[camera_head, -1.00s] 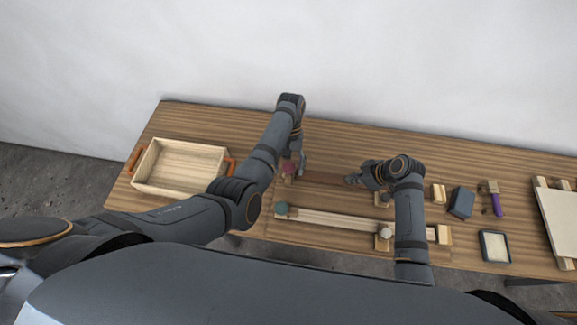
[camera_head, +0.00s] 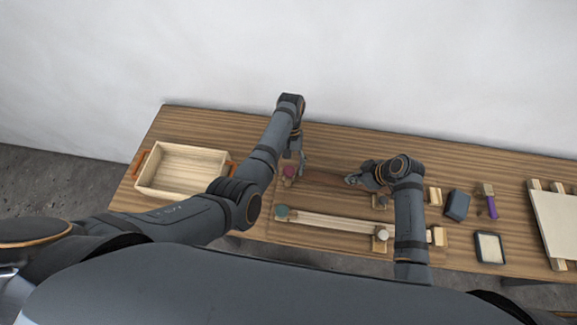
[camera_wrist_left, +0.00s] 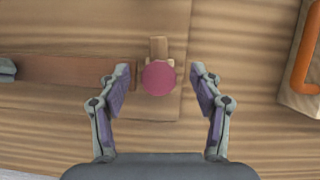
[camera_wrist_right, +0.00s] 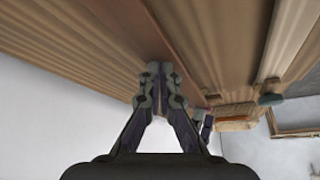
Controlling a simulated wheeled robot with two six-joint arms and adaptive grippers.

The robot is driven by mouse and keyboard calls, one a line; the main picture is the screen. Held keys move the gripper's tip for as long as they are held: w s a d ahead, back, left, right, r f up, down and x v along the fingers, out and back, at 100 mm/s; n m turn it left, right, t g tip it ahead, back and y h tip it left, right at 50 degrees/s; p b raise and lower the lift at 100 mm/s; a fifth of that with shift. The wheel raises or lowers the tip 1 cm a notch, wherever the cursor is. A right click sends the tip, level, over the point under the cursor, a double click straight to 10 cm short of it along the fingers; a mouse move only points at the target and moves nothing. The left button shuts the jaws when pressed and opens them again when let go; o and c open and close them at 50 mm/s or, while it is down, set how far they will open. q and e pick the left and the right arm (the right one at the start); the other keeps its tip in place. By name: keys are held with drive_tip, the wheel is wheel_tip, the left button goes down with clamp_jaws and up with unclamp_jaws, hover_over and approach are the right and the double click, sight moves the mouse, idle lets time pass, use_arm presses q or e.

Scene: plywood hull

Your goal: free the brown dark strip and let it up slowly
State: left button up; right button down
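The brown dark strip (camera_head: 328,180) lies along the board at the table's middle. In the left wrist view the strip (camera_wrist_left: 70,72) ends beside a small wooden clamp with a round pink-red knob (camera_wrist_left: 158,78); the knob also shows in the head view (camera_head: 289,171). My left gripper (camera_wrist_left: 161,74) is open, its fingers on either side of the knob and apart from it. My right gripper (camera_wrist_right: 159,70) has its fingertips together at the strip, toward its other end (camera_head: 352,180). I cannot tell whether the strip is between them or under them.
A pale strip (camera_head: 335,222) lies nearer me, with a teal knob (camera_head: 282,211) and a white knob (camera_head: 382,235). A wooden tray with orange handles (camera_head: 187,147) stands left. A grey block (camera_head: 457,204), a purple-handled tool (camera_head: 491,206) and a small framed tray (camera_head: 490,260) lie right.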

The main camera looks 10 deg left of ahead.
sight(290, 171)
use_arm(q)
drive_tip(key=shift+s+d+r+p, duration=0.1)
drive_tip(key=shift+d+r+p, duration=0.05)
drive_tip(key=shift+r+p, duration=0.75)
drive_tip(key=shift+s+d+r+p, duration=0.1)
drive_tip(key=shift+d+r+p, duration=0.05)
drive_tip(key=shift+r+p, duration=0.65)
use_arm(e)
drive_tip(key=shift+r, duration=1.8)
use_arm(q)
drive_tip(key=shift+w, duration=0.1)
use_arm(e)
wheel_tip(290, 171, up, 5)
drive_tip(key=shift+r, duration=0.1)
